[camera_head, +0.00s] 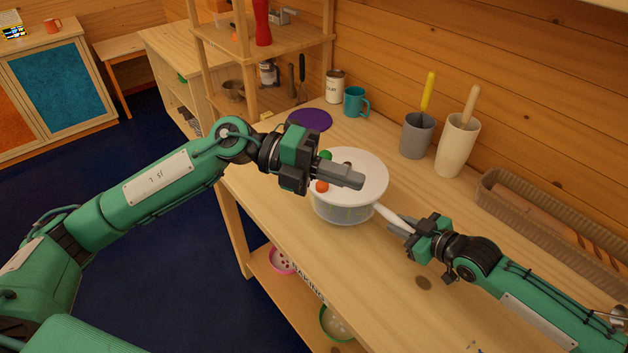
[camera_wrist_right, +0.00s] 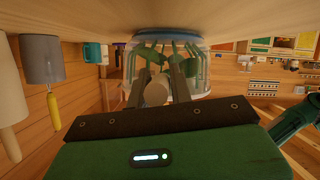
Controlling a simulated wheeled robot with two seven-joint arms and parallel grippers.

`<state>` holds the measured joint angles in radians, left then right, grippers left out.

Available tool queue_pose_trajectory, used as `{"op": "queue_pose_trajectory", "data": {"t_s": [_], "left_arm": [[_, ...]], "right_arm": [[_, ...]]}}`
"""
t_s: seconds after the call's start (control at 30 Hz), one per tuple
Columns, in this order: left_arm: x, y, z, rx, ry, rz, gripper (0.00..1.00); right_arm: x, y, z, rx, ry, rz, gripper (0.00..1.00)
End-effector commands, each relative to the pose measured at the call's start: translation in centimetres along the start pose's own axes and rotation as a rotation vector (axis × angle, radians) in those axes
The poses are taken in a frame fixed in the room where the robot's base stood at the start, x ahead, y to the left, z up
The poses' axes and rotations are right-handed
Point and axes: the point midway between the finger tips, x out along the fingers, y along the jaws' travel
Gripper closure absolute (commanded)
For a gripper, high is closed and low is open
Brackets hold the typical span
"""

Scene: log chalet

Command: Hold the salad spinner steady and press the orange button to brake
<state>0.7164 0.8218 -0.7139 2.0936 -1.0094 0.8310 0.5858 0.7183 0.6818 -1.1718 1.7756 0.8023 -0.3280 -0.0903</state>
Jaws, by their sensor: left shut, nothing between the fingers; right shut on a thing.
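The salad spinner (camera_head: 368,163) stands on the wooden counter, with a white lid and a clear bowl. The orange button (camera_head: 321,186) shows on the lid's near left side, and a green button (camera_head: 326,155) on its far left. My left gripper (camera_head: 358,180) is shut and empty over the lid, its fingers just right of the orange button and hiding part of the lid. My right gripper (camera_head: 390,222) is shut on the spinner's white handle (camera_head: 397,215). In the right wrist view the clear bowl (camera_wrist_right: 196,60), with green pieces inside, shows beyond the fingers.
Behind stand a purple disc (camera_head: 310,120), a teal mug (camera_head: 356,102), a grey crock (camera_head: 416,135) and a cream crock (camera_head: 457,145). A long basket (camera_head: 540,220) lies along the wall at the right. The counter's near edge is left of the spinner.

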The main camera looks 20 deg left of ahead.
Motion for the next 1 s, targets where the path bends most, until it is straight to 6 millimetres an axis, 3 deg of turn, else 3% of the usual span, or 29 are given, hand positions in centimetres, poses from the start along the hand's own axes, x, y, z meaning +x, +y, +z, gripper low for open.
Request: {"op": "queue_pose_trajectory", "data": {"t_s": [0.23,0.47,0.73,1.0], "left_arm": [[-2.7,-3.3,1.2,-0.309,-0.155,-0.336,1.0],[-6.5,-3.3,3.8,-0.643,-0.342,-0.569,1.0],[-10.7,1.4,6.0,-1.087,-0.594,-0.72,1.0],[-13.0,8.3,5.2,-1.503,-0.823,-0.722,1.0]], "right_arm": [[0.0,0.0,0.0,0.0,-0.001,0.0,1.0],[0.0,0.0,0.0,0.0,-0.001,0.0,1.0],[0.0,0.0,0.0,0.0,0.0,0.0,1.0],[0.0,0.0,0.0,0.0,0.0,0.0,1.0]]}}
